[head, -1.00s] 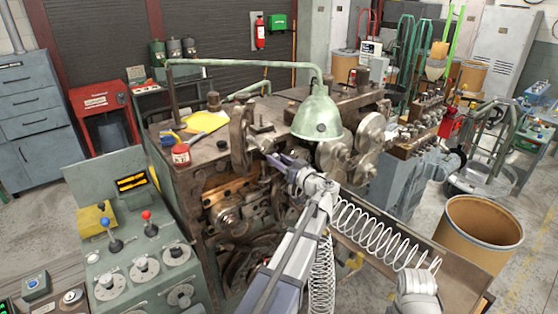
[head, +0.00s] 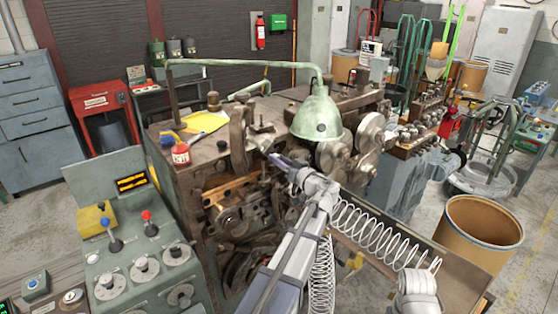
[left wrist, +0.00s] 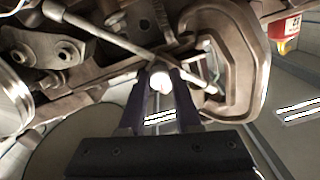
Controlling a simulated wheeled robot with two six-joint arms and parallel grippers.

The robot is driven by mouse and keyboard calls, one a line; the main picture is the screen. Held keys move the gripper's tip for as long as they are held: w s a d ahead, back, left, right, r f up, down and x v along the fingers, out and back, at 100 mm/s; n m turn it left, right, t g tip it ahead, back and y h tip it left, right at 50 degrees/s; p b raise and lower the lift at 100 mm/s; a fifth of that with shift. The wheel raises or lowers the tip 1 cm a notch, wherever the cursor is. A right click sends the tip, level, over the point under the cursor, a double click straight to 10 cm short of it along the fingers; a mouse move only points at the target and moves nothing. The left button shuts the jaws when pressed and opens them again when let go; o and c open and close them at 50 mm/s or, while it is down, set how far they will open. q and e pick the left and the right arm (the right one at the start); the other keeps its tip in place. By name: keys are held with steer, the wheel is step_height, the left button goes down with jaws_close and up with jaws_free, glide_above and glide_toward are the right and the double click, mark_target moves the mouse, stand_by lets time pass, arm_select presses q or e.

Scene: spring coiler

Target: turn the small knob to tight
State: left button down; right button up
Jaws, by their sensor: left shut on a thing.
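The small knob (left wrist: 160,80) shows in the left wrist view as a pale, rounded end between my fingertips, below crossing metal bars. My left gripper (left wrist: 160,88) is shut on it, with one dark finger on each side. In the head view my left gripper (head: 276,160) is at the front of the old coiling machine (head: 205,165), left of and below the green lamp. The knob is too small and covered to make out there. I cannot read any tight mark.
The green lamp (head: 318,118) hangs close above my left gripper. Gear wheels (head: 368,132) are to its right. A control console (head: 140,225) stands at left, a brown drum (head: 480,235) at right.

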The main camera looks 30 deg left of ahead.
arm_select(q)
steer(key=shift+f+m, duration=0.1)
steer(key=shift+m, duration=8.4)
steer(key=c, duration=0.6)
jaws_free()
steer(key=v, duration=0.8)
